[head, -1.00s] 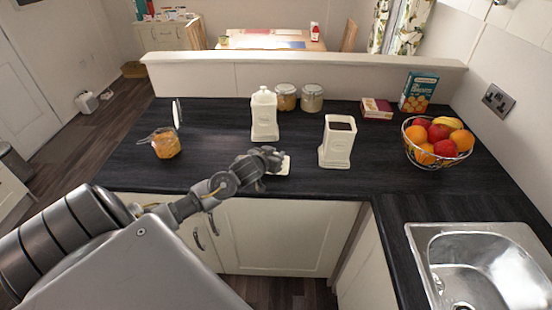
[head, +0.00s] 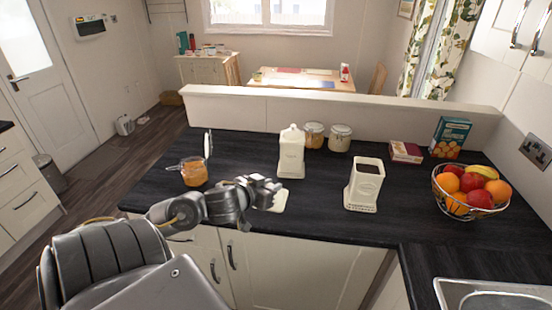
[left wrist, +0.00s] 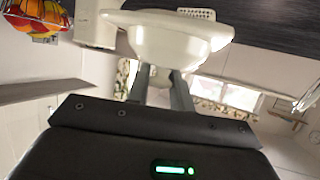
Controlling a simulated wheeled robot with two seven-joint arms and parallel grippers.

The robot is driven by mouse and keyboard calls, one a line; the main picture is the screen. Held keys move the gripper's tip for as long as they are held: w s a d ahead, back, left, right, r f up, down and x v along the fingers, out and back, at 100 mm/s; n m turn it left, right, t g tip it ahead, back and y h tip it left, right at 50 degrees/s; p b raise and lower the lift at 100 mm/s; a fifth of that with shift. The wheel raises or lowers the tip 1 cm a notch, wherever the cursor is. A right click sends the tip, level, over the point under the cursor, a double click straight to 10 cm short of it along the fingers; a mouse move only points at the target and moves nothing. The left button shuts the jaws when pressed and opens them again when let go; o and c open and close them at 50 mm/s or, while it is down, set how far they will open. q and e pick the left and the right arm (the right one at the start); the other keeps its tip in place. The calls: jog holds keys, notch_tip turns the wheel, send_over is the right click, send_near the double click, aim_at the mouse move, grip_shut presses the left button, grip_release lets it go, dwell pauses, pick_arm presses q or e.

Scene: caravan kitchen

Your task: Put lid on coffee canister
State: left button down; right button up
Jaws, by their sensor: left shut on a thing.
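The open coffee canister (head: 364,188) is cream-white, stands upright on the dark counter and shows dark contents at its top. The cream-white lid (head: 281,201) is in front of the closed canister and left of the open one. My left gripper (head: 268,190) is at the lid, low over the counter near its front edge. In the left wrist view my left gripper (left wrist: 160,82) has both fingers shut on the lid (left wrist: 165,42). I cannot tell from the head view whether the lid touches the counter. My right gripper is not in view.
A closed cream canister (head: 291,153) stands behind the lid. Two glass jars (head: 314,136), a box (head: 451,138) and a fruit bowl (head: 470,190) are on the counter. A sink (head: 490,292) is at front right.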

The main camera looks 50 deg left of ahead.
pick_arm(q)
jog(key=shift+d+f, duration=0.25)
jog(key=shift+f, duration=0.05)
jog(key=d+f+m+h+b, duration=0.1)
jog(key=d+f+h+b, duration=0.1)
jog(key=d+f, duration=0.35)
jog(key=d+f+m+h+b, duration=0.1)
jog(key=d+f, duration=0.1)
jog(key=d, duration=0.7)
jog(key=d+r+m+g+h+b, duration=0.1)
jog(key=d+m+h, duration=0.5)
jog(key=d, duration=1.7)
notch_tip(320, 180, up, 2)
jog(key=shift+s+d+r+g+b, duration=0.15)
jog(key=shift+s+d+g+b, duration=0.2)
jog(key=shift+b, duration=0.4)
